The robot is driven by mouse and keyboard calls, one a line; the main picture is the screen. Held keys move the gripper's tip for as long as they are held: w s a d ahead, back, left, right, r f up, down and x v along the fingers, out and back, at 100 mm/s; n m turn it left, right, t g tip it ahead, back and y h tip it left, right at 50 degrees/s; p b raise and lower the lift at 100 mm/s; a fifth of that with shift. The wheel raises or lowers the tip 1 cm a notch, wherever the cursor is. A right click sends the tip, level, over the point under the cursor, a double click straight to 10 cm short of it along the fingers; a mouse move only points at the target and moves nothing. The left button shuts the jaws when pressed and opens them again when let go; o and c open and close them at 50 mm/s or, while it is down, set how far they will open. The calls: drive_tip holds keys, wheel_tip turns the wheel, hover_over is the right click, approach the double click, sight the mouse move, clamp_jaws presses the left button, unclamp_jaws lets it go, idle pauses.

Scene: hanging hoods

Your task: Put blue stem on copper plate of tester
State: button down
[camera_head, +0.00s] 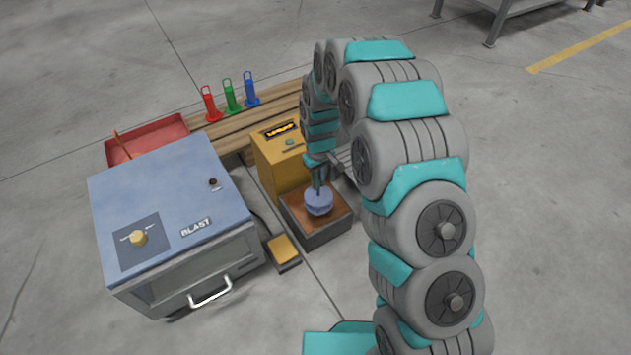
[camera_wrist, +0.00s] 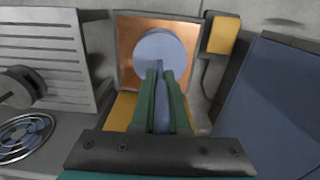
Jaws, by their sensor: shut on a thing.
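The blue stem (camera_head: 318,202) has a round pale blue disc at its lower end and is over the copper plate (camera_head: 291,207) of the yellow tester (camera_head: 270,160). In the wrist view the disc (camera_wrist: 160,54) lies within the copper plate (camera_wrist: 128,38), and the stem's shaft runs back between my green fingers. My gripper (camera_wrist: 161,82) is shut on this shaft; it also shows in the head view (camera_head: 319,180), above the disc. I cannot tell whether the disc touches the plate.
A blue blast cabinet (camera_head: 165,215) stands left of the tester. A small yellow pedal (camera_head: 283,249) lies between them. Behind are a wooden bench (camera_head: 225,131) with red, green and blue upright holders, and a red tray (camera_head: 148,139). Open floor lies in front.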

drive_tip(key=shift+w+a+f, duration=0.1)
drive_tip(key=shift+w+a, duration=0.15)
drive_tip(key=shift+w, duration=0.45)
drive_tip(key=shift+w+a+f, duration=0.1)
drive_tip(key=shift+w+a, duration=0.15)
drive_tip(key=shift+w, duration=0.45)
drive_tip(key=shift+f, duration=1.75)
drive_tip(key=shift+f, duration=0.1)
drive_tip(key=c, duration=0.9)
unclamp_jaws()
